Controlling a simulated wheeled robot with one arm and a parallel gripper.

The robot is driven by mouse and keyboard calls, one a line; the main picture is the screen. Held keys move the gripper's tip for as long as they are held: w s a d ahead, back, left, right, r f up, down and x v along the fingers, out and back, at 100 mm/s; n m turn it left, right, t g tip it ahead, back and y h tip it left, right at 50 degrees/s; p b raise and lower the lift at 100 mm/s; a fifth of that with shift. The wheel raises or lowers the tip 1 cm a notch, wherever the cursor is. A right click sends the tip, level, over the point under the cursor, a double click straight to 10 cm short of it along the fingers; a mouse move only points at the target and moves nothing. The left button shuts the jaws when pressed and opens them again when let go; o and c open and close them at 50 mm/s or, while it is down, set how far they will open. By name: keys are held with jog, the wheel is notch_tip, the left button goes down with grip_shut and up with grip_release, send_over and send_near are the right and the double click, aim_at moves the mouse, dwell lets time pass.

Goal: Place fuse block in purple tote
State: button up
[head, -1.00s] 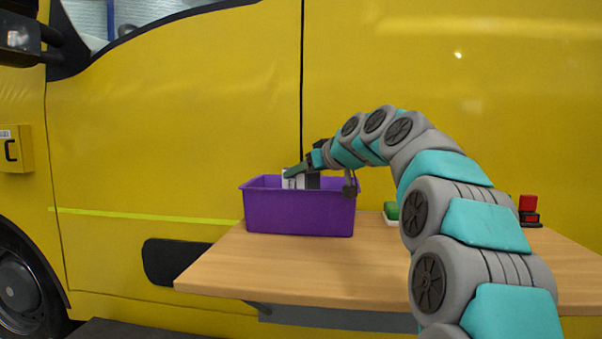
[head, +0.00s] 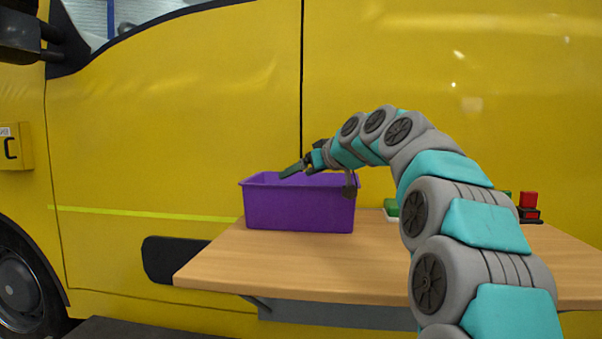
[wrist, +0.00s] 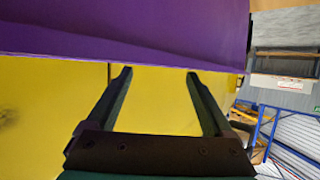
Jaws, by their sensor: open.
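The purple tote (head: 298,207) stands on the wooden table, near its left back part. My gripper (head: 291,171) is over the tote's open top, at about rim height, and nothing shows between its fingers. In the wrist view my gripper (wrist: 160,74) has its two dark fingers spread wide apart and empty. The purple tote (wrist: 120,35) fills the top of that view. The fuse block is not visible in either view now; the tote's front wall hides its inside.
The wooden table (head: 260,262) is clear in front of the tote. A green and white item (head: 391,208) is partly hidden behind my arm. A red and black item (head: 529,205) stands at the back right. The yellow van (head: 150,120) rises close behind the table.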

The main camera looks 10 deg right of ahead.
jog(key=shift+r, duration=0.15)
jog(key=shift+r+p, duration=0.65)
jog(key=shift+p, duration=0.15)
jog(key=b+v, duration=0.1)
jog(key=v, duration=1.1)
jog(key=shift+f, duration=0.25)
jog(key=shift+d, duration=0.15)
